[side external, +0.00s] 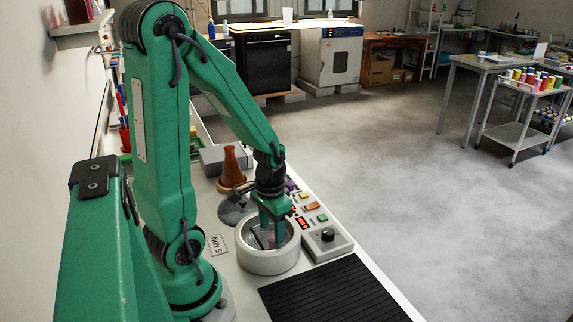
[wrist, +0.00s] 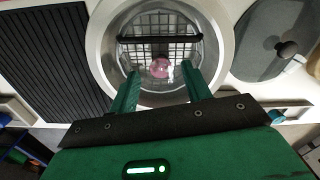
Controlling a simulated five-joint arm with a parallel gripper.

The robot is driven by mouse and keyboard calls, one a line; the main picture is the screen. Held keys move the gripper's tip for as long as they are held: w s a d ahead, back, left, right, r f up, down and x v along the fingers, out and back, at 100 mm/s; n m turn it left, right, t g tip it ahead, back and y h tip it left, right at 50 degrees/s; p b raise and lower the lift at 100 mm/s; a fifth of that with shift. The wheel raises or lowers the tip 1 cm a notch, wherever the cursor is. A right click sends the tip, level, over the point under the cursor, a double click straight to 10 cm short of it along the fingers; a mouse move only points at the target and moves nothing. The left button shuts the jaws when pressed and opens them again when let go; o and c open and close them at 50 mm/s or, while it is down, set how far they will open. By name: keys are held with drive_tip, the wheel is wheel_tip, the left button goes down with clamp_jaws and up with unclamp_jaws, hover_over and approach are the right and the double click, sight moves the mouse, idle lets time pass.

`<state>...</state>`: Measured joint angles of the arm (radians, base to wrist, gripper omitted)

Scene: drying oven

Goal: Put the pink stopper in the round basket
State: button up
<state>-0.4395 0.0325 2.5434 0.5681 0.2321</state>
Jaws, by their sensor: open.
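The pink stopper (wrist: 160,68) lies inside the round basket, on the near part of its mesh floor, in the wrist view. The round basket (wrist: 107,60) has a pale ring wall, a wire mesh floor and a dark bar across it. It also shows in the side view (side external: 262,266), where the stopper is hidden. My gripper (wrist: 160,72) is open, with its two green fingers apart on either side of the stopper in the picture. In the side view my gripper (side external: 270,228) points down at the basket's mouth. I cannot tell whether a finger touches the stopper.
A ribbed black mat (side external: 330,290) lies in front of the basket. A control box with a knob (side external: 327,243) stands to its right. A grey lid with a knob (wrist: 268,48) and an orange-brown cone-shaped vessel (side external: 232,167) are close by.

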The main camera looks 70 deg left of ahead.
sight(272, 239)
wheel_tip(272, 239, up, 10)
drive_tip(key=shift+f, duration=0.2)
idle(0.4)
drive_tip(key=shift+d, duration=0.1)
idle(0.4)
drive_tip(key=d+r+m+t, duration=0.2)
drive_tip(key=d+r+t, duration=0.3)
drive_tip(key=d+r, duration=0.4)
drive_tip(key=shift+d+r+t, duration=0.3)
drive_tip(key=shift+d+r, duration=0.05)
drive_tip(key=shift+d, duration=0.3)
